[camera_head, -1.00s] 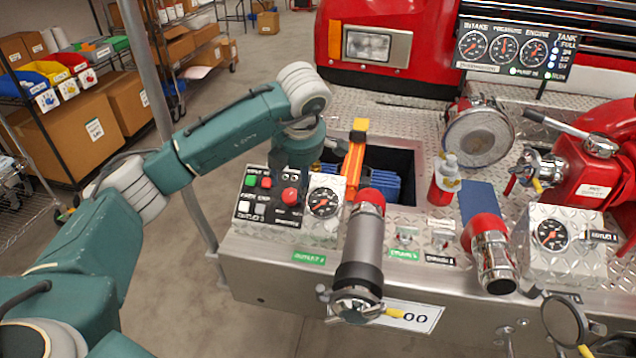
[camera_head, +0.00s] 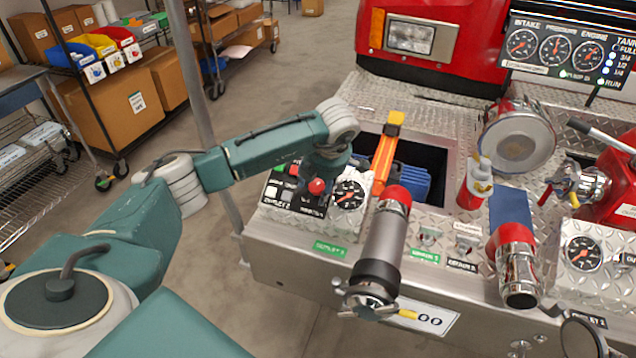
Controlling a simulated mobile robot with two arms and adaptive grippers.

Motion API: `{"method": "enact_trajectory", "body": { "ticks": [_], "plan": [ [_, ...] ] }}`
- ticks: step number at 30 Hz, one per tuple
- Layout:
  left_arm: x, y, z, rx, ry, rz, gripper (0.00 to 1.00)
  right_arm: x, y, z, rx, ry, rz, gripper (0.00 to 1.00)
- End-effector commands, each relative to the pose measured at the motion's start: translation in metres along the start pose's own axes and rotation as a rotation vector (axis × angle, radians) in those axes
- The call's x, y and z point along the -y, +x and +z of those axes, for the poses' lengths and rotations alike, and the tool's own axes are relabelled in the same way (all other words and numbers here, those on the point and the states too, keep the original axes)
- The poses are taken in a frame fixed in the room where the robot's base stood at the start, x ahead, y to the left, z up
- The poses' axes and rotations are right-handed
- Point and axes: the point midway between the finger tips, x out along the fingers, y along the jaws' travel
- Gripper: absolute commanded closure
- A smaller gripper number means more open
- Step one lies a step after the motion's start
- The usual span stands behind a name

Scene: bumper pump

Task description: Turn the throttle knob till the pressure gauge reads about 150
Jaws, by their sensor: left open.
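I see no contact with the knob. My right gripper is not in view.
A round gauge (camera_head: 349,195) sits right beside the control panel. A grey nozzle with a red end (camera_head: 382,247) stands in front of it. An orange tool (camera_head: 387,158) leans at the open bay with blue hose. A steel post (camera_head: 205,115) rises at left.

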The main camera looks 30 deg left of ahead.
Motion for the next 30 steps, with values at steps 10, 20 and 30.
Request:
{"method": "enact_trajectory", "body": {
  "ticks": [10,20,30],
  "plan": [
    [0.001,0.000,0.000,0.001,0.001,-0.001,0.72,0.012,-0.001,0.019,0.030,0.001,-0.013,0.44],
    [0.003,0.003,0.001,0.000,0.050,0.016,0.91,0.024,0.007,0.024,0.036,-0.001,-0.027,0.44],
    [0.004,0.001,0.001,-0.006,0.167,0.053,0.91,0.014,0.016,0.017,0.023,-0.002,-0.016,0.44]
  ]
}}
